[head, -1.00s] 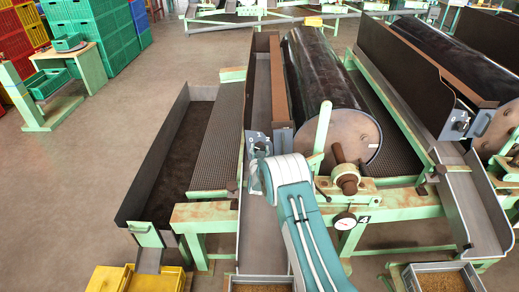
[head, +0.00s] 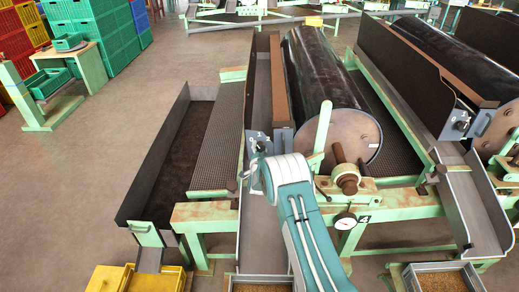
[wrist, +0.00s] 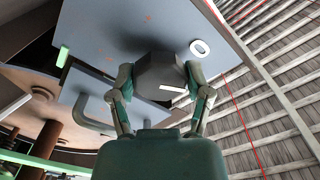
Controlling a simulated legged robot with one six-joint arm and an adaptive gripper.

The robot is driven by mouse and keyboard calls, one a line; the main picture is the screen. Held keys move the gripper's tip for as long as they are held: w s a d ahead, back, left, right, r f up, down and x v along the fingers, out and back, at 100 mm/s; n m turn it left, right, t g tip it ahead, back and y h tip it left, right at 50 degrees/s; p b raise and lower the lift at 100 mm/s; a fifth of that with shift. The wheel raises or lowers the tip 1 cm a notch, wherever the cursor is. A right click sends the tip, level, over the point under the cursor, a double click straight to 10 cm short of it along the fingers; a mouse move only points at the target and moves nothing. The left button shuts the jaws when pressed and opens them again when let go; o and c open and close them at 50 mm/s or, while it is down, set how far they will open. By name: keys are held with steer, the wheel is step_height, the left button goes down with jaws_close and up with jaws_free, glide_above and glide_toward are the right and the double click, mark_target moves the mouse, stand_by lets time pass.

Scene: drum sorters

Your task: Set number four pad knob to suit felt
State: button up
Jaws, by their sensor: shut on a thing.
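The pad knob (wrist: 158,76) is dark and many-sided, with a white pointer bar on its face. It sits on a blue-grey plate (wrist: 105,28) with a white oval mark (wrist: 200,48) and small red marks; I cannot read any felt sign. My gripper (wrist: 160,70) is shut on the knob, one finger on each side. In the head view my gripper (head: 256,160) is at the plate at the front end of the brown strip (head: 281,85), left of the dark drum (head: 328,75). The number 4 label (head: 363,219) is on the green frame.
A green lever (head: 323,130), a rusty shaft end (head: 347,182) and a dial (head: 345,221) are close on the right of my arm. A grey chute (head: 165,150) lies left. A yellow crate (head: 110,279) stands at bottom left. Open floor lies further left.

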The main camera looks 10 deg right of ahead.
steer(key=m, duration=0.4)
steer(key=shift+m, duration=0.4)
steer(key=shift+d, duration=0.1)
stand_by(0.3)
steer(key=o, duration=1.2)
steer(key=shift+f, duration=0.1)
steer(key=shift+c, duration=0.2)
steer(key=shift+s+a, duration=0.2)
steer(key=shift+s, duration=0.2)
steer(key=s+a, duration=0.2)
steer(key=s, duration=0.9)
steer(key=shift+w, duration=0.1)
